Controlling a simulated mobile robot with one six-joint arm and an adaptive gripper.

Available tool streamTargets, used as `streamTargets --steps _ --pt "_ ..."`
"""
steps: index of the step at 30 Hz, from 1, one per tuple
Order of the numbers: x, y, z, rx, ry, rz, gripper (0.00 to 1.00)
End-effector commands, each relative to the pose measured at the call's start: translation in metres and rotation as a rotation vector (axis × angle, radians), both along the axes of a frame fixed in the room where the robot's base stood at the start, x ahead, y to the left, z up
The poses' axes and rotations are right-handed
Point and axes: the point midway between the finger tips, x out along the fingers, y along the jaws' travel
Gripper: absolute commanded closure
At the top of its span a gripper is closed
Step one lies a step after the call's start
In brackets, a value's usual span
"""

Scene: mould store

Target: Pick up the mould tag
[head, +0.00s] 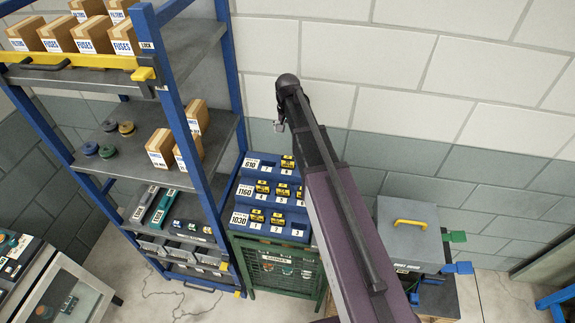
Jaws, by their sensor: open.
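Several small yellow-and-black blocks sit in the blue stepped rack (243,197), whose steps carry white labels 610, 1160 and 1030. One block (287,161) is on the top step; others are on the middle step (263,186) and lowest step (257,215). I cannot tell which of these, if any, is the mould tag. My arm rises from the bottom right and passes in front of the rack's right side, where it may hide more. My gripper cannot be made out; only arm links and a small grey part near the arm's upper end show.
The rack stands on a green mesh cabinet (240,262). Left of it is a blue-framed shelf (186,120) with cartons, round pucks and small devices. A grey box with a yellow handle (408,235) stands to the right. The block wall is close behind. Floor shows at lower right.

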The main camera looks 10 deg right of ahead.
Motion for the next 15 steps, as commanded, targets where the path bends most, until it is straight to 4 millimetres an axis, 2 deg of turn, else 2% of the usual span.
streamTargets --steps 15 --pt "0.000 0.001 -0.037 0.000 0.000 0.002 0.00"
